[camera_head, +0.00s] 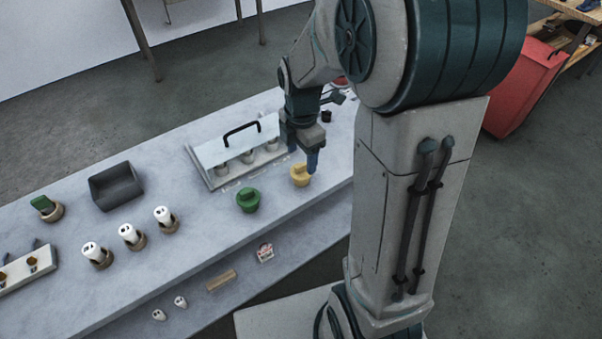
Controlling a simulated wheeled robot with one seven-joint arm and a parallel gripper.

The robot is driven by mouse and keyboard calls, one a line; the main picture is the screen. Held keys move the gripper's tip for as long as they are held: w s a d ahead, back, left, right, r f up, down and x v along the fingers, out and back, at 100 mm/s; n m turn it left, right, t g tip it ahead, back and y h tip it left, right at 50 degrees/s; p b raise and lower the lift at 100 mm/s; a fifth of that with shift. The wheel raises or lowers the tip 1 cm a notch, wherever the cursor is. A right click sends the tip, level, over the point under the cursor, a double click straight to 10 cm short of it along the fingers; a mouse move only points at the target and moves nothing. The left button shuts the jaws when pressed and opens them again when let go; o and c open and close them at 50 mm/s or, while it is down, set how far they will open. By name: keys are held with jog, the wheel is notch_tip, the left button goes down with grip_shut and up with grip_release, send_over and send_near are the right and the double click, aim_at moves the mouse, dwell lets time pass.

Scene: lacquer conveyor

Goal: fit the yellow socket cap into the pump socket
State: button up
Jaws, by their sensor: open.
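The yellow socket cap (300,177) is on the grey counter near its front edge. It has a raised grip on top. My gripper (309,160) is pointed down at the cap, with a blue finger at the cap's right side. My gripper is open; whether a finger touches the cap I cannot tell. I cannot make out for sure which thing is the pump socket. A white case (197,165) with a raised panel and black handle holds several round light pieces, left of my gripper.
A green cap (248,201) stands left of the yellow one. Several white cylinders (128,231) in brown holders, a dark bin (108,201) and another green-topped piece (43,203) are further left. Small items lie on a lower shelf (200,298).

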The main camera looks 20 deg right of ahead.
aim_at(301, 165)
jog(key=shift+s+f, duration=0.1)
jog(key=shift+f, duration=2.7)
jog(key=shift+a, duration=0.1)
jog(key=shift+c, duration=0.3)
jog(key=c, duration=0.7)
